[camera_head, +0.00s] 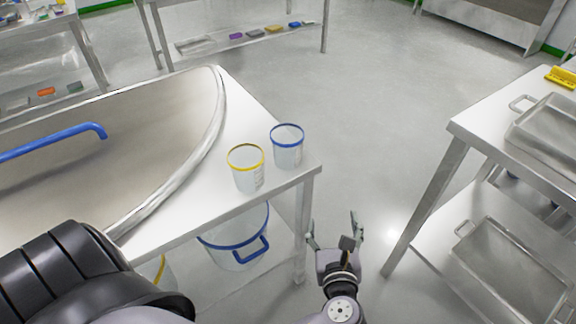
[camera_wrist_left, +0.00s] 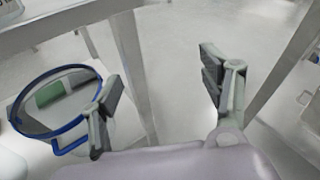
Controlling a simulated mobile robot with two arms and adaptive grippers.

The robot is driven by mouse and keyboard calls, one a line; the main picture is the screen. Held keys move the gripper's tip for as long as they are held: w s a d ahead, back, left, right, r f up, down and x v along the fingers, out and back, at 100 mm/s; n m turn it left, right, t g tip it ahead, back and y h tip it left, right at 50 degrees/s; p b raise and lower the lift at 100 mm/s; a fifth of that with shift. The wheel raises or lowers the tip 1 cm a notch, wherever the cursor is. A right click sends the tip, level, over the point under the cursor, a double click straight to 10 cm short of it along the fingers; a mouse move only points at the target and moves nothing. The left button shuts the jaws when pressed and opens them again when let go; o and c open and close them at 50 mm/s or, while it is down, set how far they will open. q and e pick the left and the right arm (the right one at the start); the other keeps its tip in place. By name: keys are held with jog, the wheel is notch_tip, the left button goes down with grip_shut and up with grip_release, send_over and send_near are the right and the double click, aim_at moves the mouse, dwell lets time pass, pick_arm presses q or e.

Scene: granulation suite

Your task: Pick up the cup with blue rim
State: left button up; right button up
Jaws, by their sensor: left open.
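The clear cup with a blue rim (camera_head: 287,151) stands upright near the right corner of the white table in the head view. A similar cup with a yellow rim (camera_head: 246,172) stands just left of and nearer than it. My left gripper (camera_head: 333,230) is open and empty. In the head view it appears beyond the table's right end, below and right of the blue-rimmed cup and apart from it. Its spread fingers also show in the left wrist view (camera_wrist_left: 160,84). I cannot make out the blue-rimmed cup there. My right gripper is not in view.
A large blue-rimmed bucket (camera_head: 228,247) with a blue handle sits under the white table (camera_head: 245,103); a blue-rimmed bucket (camera_wrist_left: 92,128) shows in the wrist view. A large metal basin (camera_head: 150,130) fills the table's left. Another table (camera_head: 480,122) with metal trays stands right, across open floor.

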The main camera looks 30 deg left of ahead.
pick_arm(q)
notch_tip(320, 180, up, 5)
jog(key=s+a+y, duration=0.1)
jog(key=a+y, duration=0.1)
jog(key=y+b, duration=0.2)
jog(key=y, duration=0.1)
send_near(291, 151)
jog(key=shift+n, duration=0.4)
jog(key=b+x, duration=0.1)
jog(key=x, duration=0.6)
jog(key=shift+w+a, duration=0.1)
jog(key=shift+b+x, duration=0.4)
jog(key=shift+x, duration=0.4)
jog(key=b+x, duration=0.1)
jog(key=x, duration=0.3)
jog(key=shift+w+a+f, duration=0.15)
jog(key=shift+w+a, duration=0.05)
jog(key=shift+a, duration=0.15)
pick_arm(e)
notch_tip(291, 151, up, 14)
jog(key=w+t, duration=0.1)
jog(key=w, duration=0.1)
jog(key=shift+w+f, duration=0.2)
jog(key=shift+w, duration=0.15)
pick_arm(q)
jog(key=c, duration=0.8)
